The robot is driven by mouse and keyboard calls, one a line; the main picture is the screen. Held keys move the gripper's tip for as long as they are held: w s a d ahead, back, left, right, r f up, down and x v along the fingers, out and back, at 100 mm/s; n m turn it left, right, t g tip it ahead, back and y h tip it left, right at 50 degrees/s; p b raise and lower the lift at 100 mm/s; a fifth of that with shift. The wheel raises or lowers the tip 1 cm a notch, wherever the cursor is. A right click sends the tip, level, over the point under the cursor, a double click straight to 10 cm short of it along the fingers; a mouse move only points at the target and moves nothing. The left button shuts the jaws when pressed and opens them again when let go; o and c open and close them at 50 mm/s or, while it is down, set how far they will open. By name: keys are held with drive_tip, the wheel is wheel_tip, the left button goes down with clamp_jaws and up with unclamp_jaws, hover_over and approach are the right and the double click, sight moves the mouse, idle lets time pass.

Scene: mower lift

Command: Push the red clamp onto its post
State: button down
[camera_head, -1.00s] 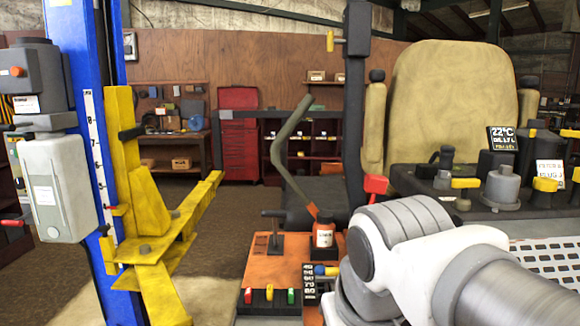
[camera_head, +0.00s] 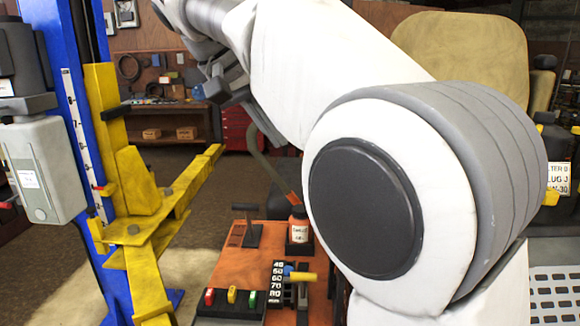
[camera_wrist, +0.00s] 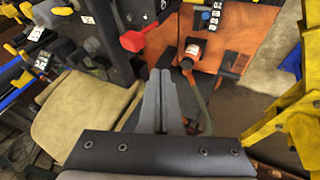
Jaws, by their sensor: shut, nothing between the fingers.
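The red clamp (camera_wrist: 135,40) shows in the wrist view as a red knob with a short arm, beside a dark upright post (camera_wrist: 118,55). I cannot tell whether the clamp is seated on the post. In the head view my arm hides the clamp. My gripper (camera_wrist: 160,75) is shut and empty, with its fingertips pointing toward the area just below the clamp in the picture, apart from it. In the head view my dark wrist is at upper middle, and my fingertips are hard to make out.
An orange panel (camera_head: 223,268) carries a small bottle (camera_head: 298,229), coloured switches and a yellow-handled lever (camera_head: 302,276). A bent grey lever (camera_wrist: 203,115) stands close to my fingers. A tan seat (camera_wrist: 85,115) lies left in the wrist view. A yellow lift arm (camera_head: 170,222) stands left.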

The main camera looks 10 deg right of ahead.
idle(0.3)
drive_tip(key=w+d+f+b, duration=0.1)
drive_tip(key=d+f, duration=0.7)
drive_tip(key=f, duration=0.1)
drive_tip(key=shift+w+d, duration=0.4)
drive_tip(key=shift+d+r, duration=0.1)
